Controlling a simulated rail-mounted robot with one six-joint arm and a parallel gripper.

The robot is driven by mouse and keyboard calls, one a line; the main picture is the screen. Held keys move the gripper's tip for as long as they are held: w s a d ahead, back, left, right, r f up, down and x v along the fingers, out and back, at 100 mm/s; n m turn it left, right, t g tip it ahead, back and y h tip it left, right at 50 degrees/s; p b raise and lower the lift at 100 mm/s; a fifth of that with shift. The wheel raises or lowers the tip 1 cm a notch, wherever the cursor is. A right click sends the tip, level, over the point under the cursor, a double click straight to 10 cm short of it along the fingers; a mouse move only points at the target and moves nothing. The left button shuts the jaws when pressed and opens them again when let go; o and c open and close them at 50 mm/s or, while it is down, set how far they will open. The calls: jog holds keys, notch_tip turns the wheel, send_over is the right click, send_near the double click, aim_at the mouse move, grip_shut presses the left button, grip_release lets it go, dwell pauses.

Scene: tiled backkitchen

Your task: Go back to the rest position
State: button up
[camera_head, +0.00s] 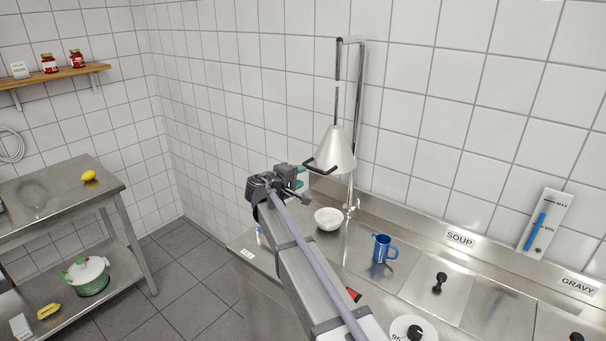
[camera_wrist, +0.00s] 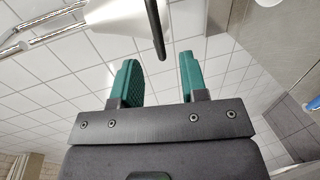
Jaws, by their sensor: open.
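My gripper (camera_head: 300,177) is raised over the steel counter, beside the cone-shaped metal lamp (camera_head: 334,150) on its upright pole. In the wrist view my gripper (camera_wrist: 158,82) shows two green fingers held apart, with nothing between them. The white lamp shade (camera_wrist: 125,14) and a dark rod (camera_wrist: 156,28) appear just beyond the fingers at the top of that view. I cannot tell whether the fingers touch the lamp. My arm stretches up from the bottom of the head view.
A white bowl (camera_head: 328,218) and a blue jug (camera_head: 382,248) stand on the counter (camera_head: 350,262) below. Lidded wells lie to the right, by the SOUP sign (camera_head: 459,238). A steel table (camera_head: 60,190) with a lemon (camera_head: 89,175) is at left, with open floor (camera_head: 185,265) between.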

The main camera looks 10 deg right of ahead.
jog(key=s+d+f+m+g+y+b, duration=0.1)
jog(key=s+f, duration=0.5)
jog(key=s, duration=0.7)
jog(key=s+d+f+m+g+y+b, duration=0.2)
jog(key=s+f+m+g+y, duration=0.3)
jog(key=s, duration=0.8)
jog(key=s+d+f+m+g+y+b, duration=0.2)
jog(key=s+f, duration=0.6)
jog(key=s, duration=0.5)
jog(key=d+g+y, duration=0.1)
jog(key=g+y, duration=0.1)
jog(key=y, duration=0.1)
jog(key=shift+d+m+g, duration=0.25)
jog(key=shift+m+g, duration=0.15)
jog(key=shift+w, duration=0.1)
